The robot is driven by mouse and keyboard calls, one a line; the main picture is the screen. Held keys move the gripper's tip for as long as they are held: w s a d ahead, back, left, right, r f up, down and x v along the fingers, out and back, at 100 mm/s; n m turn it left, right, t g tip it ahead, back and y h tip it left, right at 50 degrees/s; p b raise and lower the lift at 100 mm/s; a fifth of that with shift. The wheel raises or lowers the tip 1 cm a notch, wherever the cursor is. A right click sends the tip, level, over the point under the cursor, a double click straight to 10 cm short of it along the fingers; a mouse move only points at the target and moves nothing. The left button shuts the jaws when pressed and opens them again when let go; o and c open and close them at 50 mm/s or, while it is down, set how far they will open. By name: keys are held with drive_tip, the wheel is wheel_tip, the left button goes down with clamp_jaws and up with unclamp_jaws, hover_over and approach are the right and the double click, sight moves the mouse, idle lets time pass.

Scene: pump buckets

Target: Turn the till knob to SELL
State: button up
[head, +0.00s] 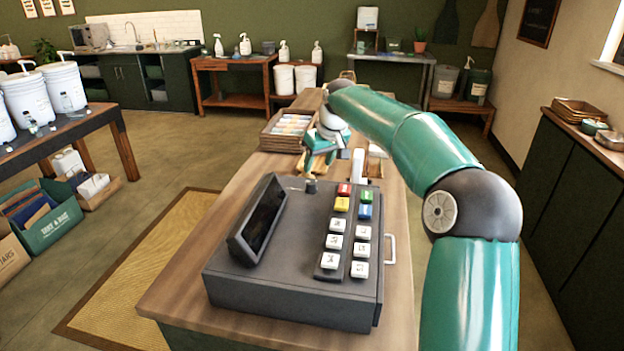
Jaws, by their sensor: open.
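The grey till (290,270) sits on the near part of the wooden counter, with a tilted dark screen (262,220) on its left and coloured and white keys on its right. A small dark knob (311,187) stands on the till's back edge, between screen and keys. Its setting and any SELL marking are too small to read. My gripper (313,172) points down just behind and above the knob, with its tan fingers apart and open. I cannot tell whether a finger touches the knob. My green arm reaches in from the right.
A wooden tray of packets (286,128) lies on the counter behind my gripper. A white upright object (358,165) stands close behind the keys. A metal handle (390,249) sticks out at the till's right. Bare counter (205,262) lies left of the till.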

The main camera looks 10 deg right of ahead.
sight(311, 182)
drive_tip(key=x, duration=0.8)
drive_tip(key=shift+w+f, duration=0.2)
drive_tip(key=shift+f, duration=0.05)
drive_tip(key=c, duration=1)
